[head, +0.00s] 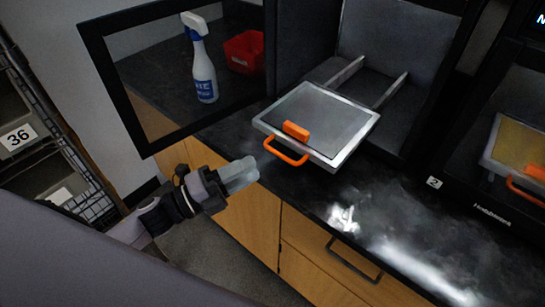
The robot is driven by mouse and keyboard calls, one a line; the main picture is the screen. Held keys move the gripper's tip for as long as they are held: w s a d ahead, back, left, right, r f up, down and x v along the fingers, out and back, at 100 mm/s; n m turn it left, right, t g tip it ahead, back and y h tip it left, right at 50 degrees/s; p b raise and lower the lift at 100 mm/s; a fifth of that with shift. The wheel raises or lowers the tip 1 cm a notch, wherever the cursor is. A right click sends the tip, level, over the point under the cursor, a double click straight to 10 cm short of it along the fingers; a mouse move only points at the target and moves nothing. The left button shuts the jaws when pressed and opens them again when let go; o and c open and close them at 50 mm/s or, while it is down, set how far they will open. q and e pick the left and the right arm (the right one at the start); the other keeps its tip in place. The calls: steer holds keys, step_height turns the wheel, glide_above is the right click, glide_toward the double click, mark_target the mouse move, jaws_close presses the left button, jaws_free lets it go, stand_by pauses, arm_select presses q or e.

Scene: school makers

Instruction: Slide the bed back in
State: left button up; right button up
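The bed (331,108) is a flat grey plate with a light rim, pulled out on two rails (372,80) from an open dark printer housing (390,45). An orange handle (285,152) sticks out at its front edge. A small orange block (296,130) sits on the plate near that edge. My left gripper (250,172) is to the left of the handle and a little lower in the picture, apart from it. Its fingers look close together, and I cannot tell whether they are shut. My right gripper is not in view.
The printer's framed glass door (140,120) stands open on the left. Behind it are a spray bottle (203,75) and a red bin (244,52). A second printer with an orange-handled bed (520,150) is at right. The dark counter (300,190) is clear in front.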

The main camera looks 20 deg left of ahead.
arm_select(q)
steer(key=shift+p+x, duration=0.6)
steer(key=shift+x, duration=2.7)
steer(key=shift+w+a+r, duration=0.1)
jaws_close()
